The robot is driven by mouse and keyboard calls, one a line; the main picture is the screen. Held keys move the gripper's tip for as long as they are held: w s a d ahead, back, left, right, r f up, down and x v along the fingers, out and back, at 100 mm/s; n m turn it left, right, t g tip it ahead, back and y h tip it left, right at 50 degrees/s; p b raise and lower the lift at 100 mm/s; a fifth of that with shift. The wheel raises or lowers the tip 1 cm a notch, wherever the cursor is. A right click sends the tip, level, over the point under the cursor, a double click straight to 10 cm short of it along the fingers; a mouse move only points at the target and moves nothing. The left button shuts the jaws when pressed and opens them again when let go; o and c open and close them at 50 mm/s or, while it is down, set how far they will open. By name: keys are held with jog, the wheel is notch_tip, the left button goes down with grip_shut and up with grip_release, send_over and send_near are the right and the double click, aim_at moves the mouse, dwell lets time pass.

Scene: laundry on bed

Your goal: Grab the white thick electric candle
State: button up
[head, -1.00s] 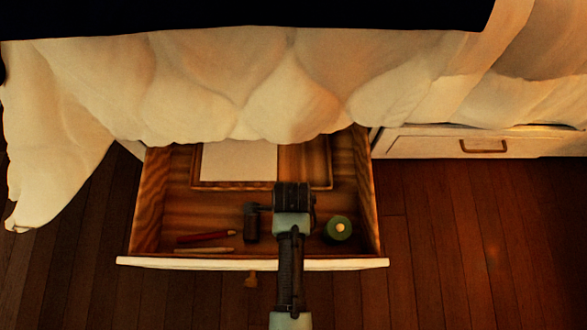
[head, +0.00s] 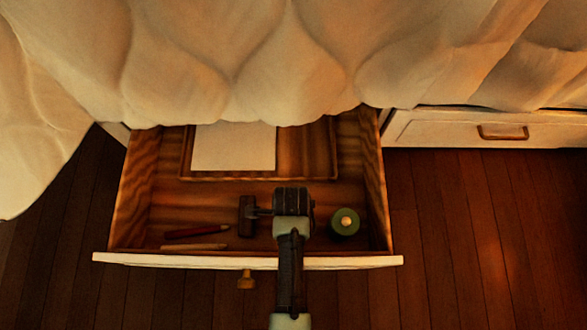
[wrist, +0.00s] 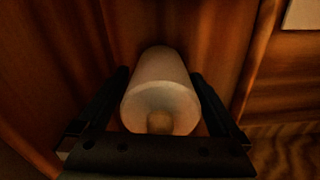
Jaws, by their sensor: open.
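A pale, thick cylinder, the white candle (wrist: 158,92), shows in the wrist view between the two dark fingers of my gripper (wrist: 160,76). Its round end with a small yellowish spot faces the camera. The fingers are open, one on each side of it; I cannot tell whether they touch it. In the head view my gripper (head: 292,202) is over the front part of the open wooden drawer (head: 165,195), and the white candle is hidden there. A green round candle (head: 344,223) with a pale centre is in the drawer just right of my gripper.
A dark hammer-like object (head: 247,215) is just left of my gripper. A red pencil (head: 197,231) and a pale one (head: 193,246) lie at the drawer's front left. A framed white sheet (head: 234,148) lies at the back. The bedcover (head: 240,65) overhangs the drawer's rear.

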jog(key=shift+f, duration=0.1)
jog(key=c, duration=1.3)
